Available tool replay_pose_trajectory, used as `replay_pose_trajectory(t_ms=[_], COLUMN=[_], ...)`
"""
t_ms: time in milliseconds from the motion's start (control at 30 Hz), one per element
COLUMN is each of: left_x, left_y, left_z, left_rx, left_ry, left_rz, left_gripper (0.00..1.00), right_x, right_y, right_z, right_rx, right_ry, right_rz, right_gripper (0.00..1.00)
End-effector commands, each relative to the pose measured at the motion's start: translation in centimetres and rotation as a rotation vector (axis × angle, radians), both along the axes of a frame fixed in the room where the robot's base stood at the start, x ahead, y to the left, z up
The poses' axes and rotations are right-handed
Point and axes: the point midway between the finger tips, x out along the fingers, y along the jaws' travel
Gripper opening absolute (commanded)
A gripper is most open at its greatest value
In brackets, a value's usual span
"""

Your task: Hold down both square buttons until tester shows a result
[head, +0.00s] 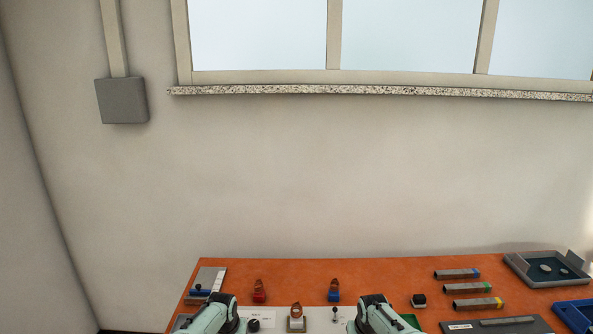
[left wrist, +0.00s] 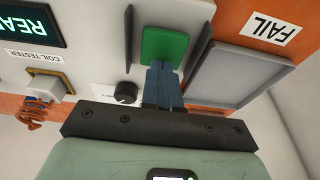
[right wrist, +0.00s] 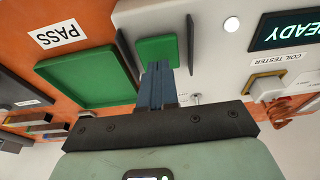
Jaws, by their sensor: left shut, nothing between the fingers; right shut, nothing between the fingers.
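The left wrist view shows a green square button (left wrist: 165,42) on the white tester panel. My left gripper (left wrist: 160,68) is shut and empty, its blue fingertips over the near edge of that button. The right wrist view shows the other green square button (right wrist: 155,50). My right gripper (right wrist: 158,66) is shut and empty, its tips at that button's near edge. I cannot tell how far either button is pressed. The tester display (right wrist: 288,28) reads READY. A coil in a square socket (left wrist: 42,85) sits beside the COIL TESTER label.
A grey tray (left wrist: 240,72) lies by the FAIL label and a green tray (right wrist: 85,80) by the PASS label. A dark knob (left wrist: 125,93) and a small toggle (right wrist: 196,98) stand near the buttons. Several bars (head: 470,288) and a parts tray (head: 545,268) lie right on the orange table.

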Motion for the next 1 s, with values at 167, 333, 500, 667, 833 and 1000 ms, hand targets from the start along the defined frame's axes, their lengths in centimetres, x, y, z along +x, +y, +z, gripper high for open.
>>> replay_pose_trajectory(t_ms=[167,333,500,667,833,1000], left_x=[0.0,0.0,0.0,0.0,0.0,0.0], left_y=[0.0,0.0,0.1,0.0,0.0,0.0], left_z=[-0.5,-0.9,-1.4,-1.3,-1.4,-1.4], left_rx=[0.000,0.000,0.000,0.000,0.000,0.000], left_ry=[0.001,0.000,0.000,0.000,0.001,0.001], left_rz=[0.001,0.001,0.001,0.001,0.001,0.000], left_gripper=[0.00,0.00,0.00,0.00,0.00,0.00], right_x=[0.0,0.0,0.0,0.3,1.1,1.3], right_y=[0.0,0.0,0.0,0.0,0.0,0.0], right_z=[0.0,0.0,0.0,-0.1,-0.3,-0.3], right_rx=[0.000,0.000,0.000,0.000,0.000,0.001], right_ry=[0.000,0.000,0.000,0.000,0.000,0.000], right_rz=[0.000,0.000,0.000,0.000,-0.001,-0.001], right_gripper=[0.00,0.00,0.00,0.00,0.00,0.00])
